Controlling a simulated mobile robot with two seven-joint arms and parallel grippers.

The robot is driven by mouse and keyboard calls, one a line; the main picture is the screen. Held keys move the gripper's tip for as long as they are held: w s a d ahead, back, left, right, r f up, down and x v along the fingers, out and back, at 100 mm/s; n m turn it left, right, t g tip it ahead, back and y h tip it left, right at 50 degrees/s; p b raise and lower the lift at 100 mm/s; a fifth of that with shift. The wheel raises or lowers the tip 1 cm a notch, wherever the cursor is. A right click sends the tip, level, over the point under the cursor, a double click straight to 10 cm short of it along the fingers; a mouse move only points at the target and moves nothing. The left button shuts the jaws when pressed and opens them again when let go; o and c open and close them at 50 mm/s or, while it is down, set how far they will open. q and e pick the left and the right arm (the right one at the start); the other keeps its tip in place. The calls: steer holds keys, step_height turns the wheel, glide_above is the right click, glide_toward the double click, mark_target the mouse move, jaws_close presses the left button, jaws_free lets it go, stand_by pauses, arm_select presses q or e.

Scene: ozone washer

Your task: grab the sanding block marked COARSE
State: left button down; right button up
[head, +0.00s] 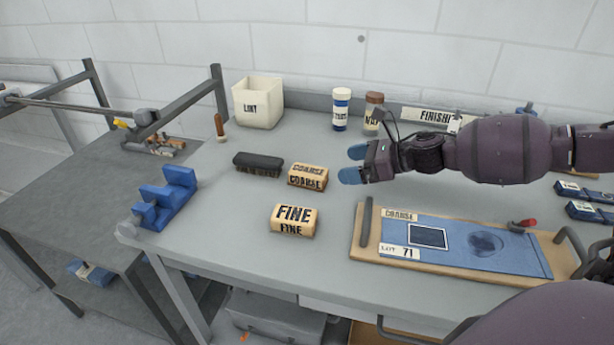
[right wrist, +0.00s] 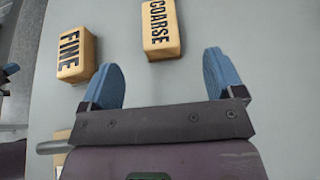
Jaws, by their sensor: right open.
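The sanding block marked COARSE (head: 308,177) is a small tan block lying on the grey bench, right of a dark brush. It also shows in the right wrist view (right wrist: 161,29), at the top, ahead of the fingers. A similar tan block marked FINE (head: 293,220) lies nearer the bench's front edge; in the right wrist view it is at the upper left (right wrist: 76,53). My right gripper (head: 353,164) has blue fingertips, is open and empty, and is just right of the COARSE block, apart from it. My left gripper is not in view.
A dark brush (head: 258,163) lies close left of the COARSE block. A white LINT bin (head: 257,103) and two jars stand behind. A wooden board (head: 366,232) with a blue sheet lies front right, and a blue stepped block (head: 166,198) sits at the left edge.

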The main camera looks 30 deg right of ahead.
mark_target(313, 171)
steer(key=x, duration=0.1)
steer(key=b+x, duration=0.1)
steer(key=x, duration=0.1)
steer(key=shift+s+d+f, duration=0.1)
steer(key=shift+f, duration=0.15)
steer(key=shift+w+a+f, duration=0.1)
steer(key=shift+w+a, duration=0.1)
steer(key=shift+w, duration=0.05)
steer(key=shift+w+a+b, duration=0.15)
steer(key=shift+w+b, duration=0.05)
steer(key=shift+b, duration=0.1)
steer(key=shift+w+a+f, duration=0.1)
steer(key=shift+w, duration=0.1)
steer(key=shift+w+a+f+b, duration=0.3)
steer(key=shift+w+a+b, duration=0.1)
steer(key=shift+b+x, duration=0.35)
steer(key=shift+x, duration=0.55)
steer(key=shift+w+a+f, duration=0.3)
steer(key=shift+w+a, duration=0.1)
steer(key=shift+w, duration=0.05)
steer(key=shift+w+a+f+b, duration=0.1)
steer(key=shift+w+a+b, duration=0.1)
steer(key=shift+w+b, duration=0.15)
steer(key=c, duration=1)
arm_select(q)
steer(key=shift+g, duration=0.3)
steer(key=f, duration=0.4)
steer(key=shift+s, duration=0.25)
arm_select(e)
steer(key=shift+c, duration=0.3)
